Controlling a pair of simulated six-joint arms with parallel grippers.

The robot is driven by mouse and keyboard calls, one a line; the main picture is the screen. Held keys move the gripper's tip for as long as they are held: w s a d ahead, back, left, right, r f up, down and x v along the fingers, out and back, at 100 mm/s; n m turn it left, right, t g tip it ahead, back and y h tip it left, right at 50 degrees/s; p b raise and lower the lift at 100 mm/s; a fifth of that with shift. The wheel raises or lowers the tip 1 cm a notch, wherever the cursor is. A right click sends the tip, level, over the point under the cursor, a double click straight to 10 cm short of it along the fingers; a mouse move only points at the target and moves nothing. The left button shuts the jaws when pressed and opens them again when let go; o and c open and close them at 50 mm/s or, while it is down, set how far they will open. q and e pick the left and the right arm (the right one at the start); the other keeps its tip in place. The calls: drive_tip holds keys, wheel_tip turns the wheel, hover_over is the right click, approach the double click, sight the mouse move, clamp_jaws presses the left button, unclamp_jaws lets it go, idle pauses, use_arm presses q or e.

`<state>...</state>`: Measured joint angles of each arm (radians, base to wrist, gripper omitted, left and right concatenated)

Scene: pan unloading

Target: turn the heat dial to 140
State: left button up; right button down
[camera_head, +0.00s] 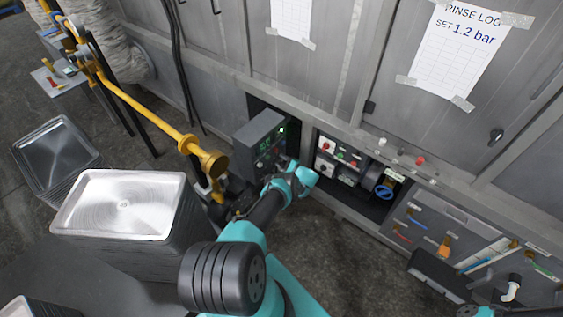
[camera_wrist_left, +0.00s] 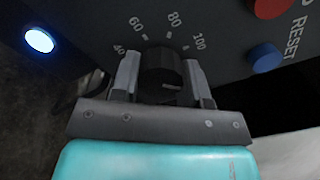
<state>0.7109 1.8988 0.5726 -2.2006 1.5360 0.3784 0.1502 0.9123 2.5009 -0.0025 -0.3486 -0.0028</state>
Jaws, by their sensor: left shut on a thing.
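The heat dial (camera_wrist_left: 162,66) is a black round knob on a dark panel, seen in the left wrist view. Printed marks 40, 60, 80 and 100 (camera_wrist_left: 199,42) curve around its far side; 140 is not visible. My left gripper (camera_wrist_left: 160,76) is shut on the dial, one finger on each side. A short pale line shows on the knob, but I cannot tell what it indicates. In the head view my left gripper (camera_head: 287,179) is at the front of the grey control box (camera_head: 256,131) and hides the dial.
Beside the dial are a blue button (camera_wrist_left: 264,57) near the RESET label, a red button (camera_wrist_left: 270,7) and a lit white lamp (camera_wrist_left: 39,40). A panel with a blue handwheel (camera_head: 384,189) is right of the box. A yellow pipe (camera_head: 150,115) and stacked pans (camera_head: 122,230) stand left.

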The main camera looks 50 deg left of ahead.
use_arm(q)
drive_tip(key=m, duration=0.4)
drive_tip(key=shift+m, duration=2.3)
drive_tip(key=o, duration=0.9)
drive_tip(key=shift+d, duration=0.1)
drive_tip(key=w+d, duration=0.1)
drive_tip(key=d, duration=1)
drive_tip(key=w+d, duration=0.1)
drive_tip(key=d, duration=0.5)
drive_tip(key=shift+w, duration=0.35)
